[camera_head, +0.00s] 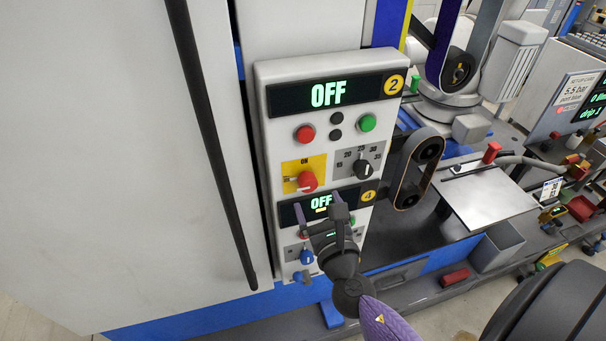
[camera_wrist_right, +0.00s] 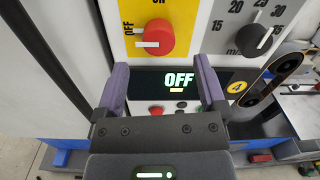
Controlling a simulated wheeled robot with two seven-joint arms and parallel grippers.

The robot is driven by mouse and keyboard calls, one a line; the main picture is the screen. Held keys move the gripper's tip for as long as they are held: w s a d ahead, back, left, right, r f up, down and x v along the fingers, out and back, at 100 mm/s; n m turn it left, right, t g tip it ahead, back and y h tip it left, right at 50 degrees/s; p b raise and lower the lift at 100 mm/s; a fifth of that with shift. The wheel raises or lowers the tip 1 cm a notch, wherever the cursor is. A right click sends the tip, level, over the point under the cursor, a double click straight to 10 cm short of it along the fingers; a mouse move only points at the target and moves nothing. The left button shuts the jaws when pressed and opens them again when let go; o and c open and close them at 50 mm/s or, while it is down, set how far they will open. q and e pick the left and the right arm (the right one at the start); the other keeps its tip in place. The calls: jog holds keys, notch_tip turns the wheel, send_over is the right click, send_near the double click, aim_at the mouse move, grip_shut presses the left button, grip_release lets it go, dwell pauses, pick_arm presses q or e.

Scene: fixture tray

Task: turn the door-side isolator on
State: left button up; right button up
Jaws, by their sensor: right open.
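The isolator with a red knob (camera_head: 307,181) on a yellow plate sits at the left of the upper control unit, the side toward the door (camera_head: 110,150). Its pale pointer aims left at OFF; ON is marked at the top. The knob also shows in the right wrist view (camera_wrist_right: 155,38), above my fingers. The upper display (camera_head: 328,94) reads OFF. My right gripper (camera_head: 322,212) is open and empty in front of the lower display, below the knob and apart from it. Its purple fingers show in the wrist view (camera_wrist_right: 162,82). My left gripper is not in view.
A black selector (camera_head: 363,168) sits right of the isolator. Red (camera_head: 305,133) and green (camera_head: 368,122) buttons are above. The lower unit has a blue knob (camera_head: 306,256), and its display (camera_wrist_right: 180,78) reads OFF. A long black door handle (camera_head: 212,140) runs left of the panel.

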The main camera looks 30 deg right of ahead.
aim_at(310, 187)
jog(key=x, duration=0.6)
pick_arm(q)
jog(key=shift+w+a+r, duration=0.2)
pick_arm(e)
jog(key=shift+f, duration=0.1)
grip_shut()
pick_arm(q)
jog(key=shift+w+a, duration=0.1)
